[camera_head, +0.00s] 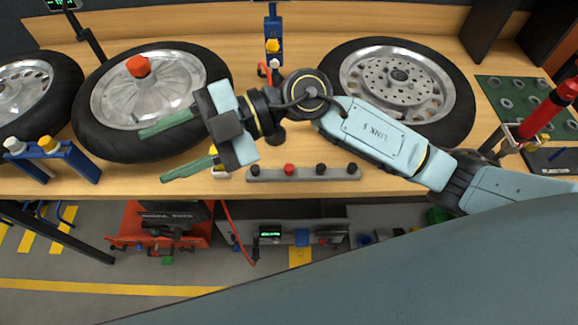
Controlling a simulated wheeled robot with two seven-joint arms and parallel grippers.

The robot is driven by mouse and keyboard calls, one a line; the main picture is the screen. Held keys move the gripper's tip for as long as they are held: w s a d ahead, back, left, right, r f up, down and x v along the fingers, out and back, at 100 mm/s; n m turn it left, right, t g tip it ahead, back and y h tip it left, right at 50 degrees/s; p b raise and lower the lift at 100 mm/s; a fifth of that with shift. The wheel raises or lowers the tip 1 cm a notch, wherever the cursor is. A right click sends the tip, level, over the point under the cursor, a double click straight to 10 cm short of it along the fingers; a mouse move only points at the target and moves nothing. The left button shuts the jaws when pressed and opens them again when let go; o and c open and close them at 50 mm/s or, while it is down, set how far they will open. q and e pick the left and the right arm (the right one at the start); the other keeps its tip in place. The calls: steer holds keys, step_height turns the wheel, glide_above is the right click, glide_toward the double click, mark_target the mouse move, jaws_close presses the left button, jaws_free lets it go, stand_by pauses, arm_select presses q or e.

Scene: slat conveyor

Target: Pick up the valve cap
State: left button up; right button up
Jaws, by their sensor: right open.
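I cannot tell for sure which thing is the valve cap. A grey strip (265,175) lies near the table's front edge and carries small black knobs and a red cap-like knob (289,169). A small yellow and white piece (217,164) is partly hidden by my right gripper, close to its lower finger. My right gripper (155,157) is open, its two green fingers pointing left over the front of the table beside the middle tyre. I see nothing between the fingers. My left gripper is not in view.
The middle wheel (109,143) has an orange-red knob (138,66) on it. Another wheel (463,105) lies at right, behind my arm. A blue stand (72,158) with white and yellow tops is at left. A blue holder (273,27) stands at the back. A green mat (497,89) lies far right.

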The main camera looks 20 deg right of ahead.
steer(key=w+d+f+h, duration=0.2)
steer(key=d+f+h, duration=0.3)
steer(key=f+h, duration=0.25)
steer(key=m+t+h, duration=0.2)
steer(key=m+h, duration=0.2)
steer(key=h, duration=0.5)
glide_above(289, 167)
step_height(289, 167, down, 4)
steer(key=r, duration=0.1)
steer(key=f, duration=0.7)
steer(key=shift+s+d+f+p, duration=0.1)
steer(key=shift+d+f+p, duration=0.05)
steer(key=shift+d+p, duration=0.25)
steer(key=shift+a+f+p, duration=0.2)
steer(key=shift+f+p, duration=0.05)
steer(key=shift+f, duration=1.35)
steer(key=shift+a+f+p, duration=0.2)
steer(key=shift+f, duration=1.4)
jaws_close()
